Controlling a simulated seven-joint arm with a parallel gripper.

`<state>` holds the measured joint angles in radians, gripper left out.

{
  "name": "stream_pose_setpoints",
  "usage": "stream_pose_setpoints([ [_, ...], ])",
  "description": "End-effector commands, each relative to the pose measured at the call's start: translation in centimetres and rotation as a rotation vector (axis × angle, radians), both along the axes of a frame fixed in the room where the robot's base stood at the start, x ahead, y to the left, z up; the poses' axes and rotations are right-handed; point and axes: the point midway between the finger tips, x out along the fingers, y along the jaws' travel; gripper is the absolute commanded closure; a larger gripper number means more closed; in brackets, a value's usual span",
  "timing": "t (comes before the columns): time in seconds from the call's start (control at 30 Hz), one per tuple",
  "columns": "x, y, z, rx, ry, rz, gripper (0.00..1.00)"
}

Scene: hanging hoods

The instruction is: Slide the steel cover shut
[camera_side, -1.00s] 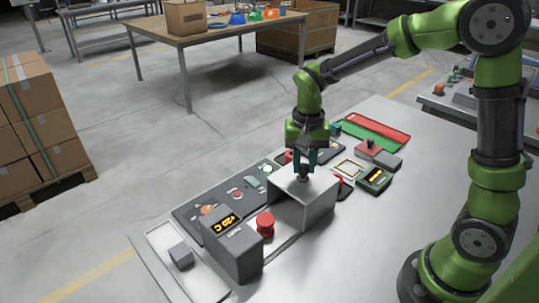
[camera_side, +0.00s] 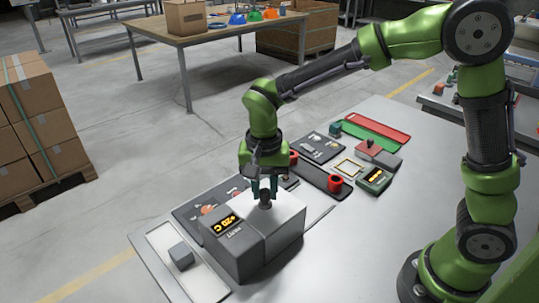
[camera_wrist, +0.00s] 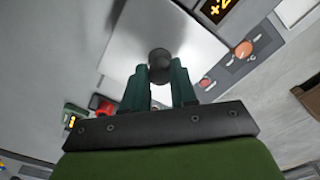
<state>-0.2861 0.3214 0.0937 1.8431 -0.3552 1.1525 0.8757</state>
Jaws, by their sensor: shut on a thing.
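The steel cover (camera_side: 280,222) is a plain grey box-shaped hood on the table, with a dark round knob (camera_side: 265,200) on top. Its left side sits against the dark housing (camera_side: 232,252) with the orange display, and I see no gap between them in the side view. My gripper (camera_side: 264,190) points down and is shut on the knob. In the wrist view the knob (camera_wrist: 160,62) sits between my fingertips (camera_wrist: 160,78), over the cover's top (camera_wrist: 185,35). What lies under the cover is hidden.
A dark control panel (camera_side: 190,212) lies behind the housing. A pale tray (camera_side: 160,240) with a grey block is at the left. A dark strip with a red knob (camera_side: 335,184), a small display box (camera_side: 374,180) and red and green trays (camera_side: 376,128) lie beyond. The table's front right is clear.

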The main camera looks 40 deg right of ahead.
Motion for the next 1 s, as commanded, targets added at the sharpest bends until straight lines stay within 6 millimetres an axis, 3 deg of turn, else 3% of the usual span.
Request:
stream_pose_setpoints([
  [0.2, 0.0, 0.8, 0.0, 0.011, -0.006, 0.012, 1.00],
  [0.23, 0.0, 0.8, 0.0, 0.011, -0.006, 0.013, 0.72],
  [0.4, 0.0, 0.7, 0.0, 0.010, -0.004, 0.012, 0.47],
  [0.77, 0.1, 0.4, 0.5, 0.008, -0.005, 0.008, 0.47],
  [1.0, 0.1, 0.5, 4.7, 0.009, -0.009, 0.007, 0.47],
])
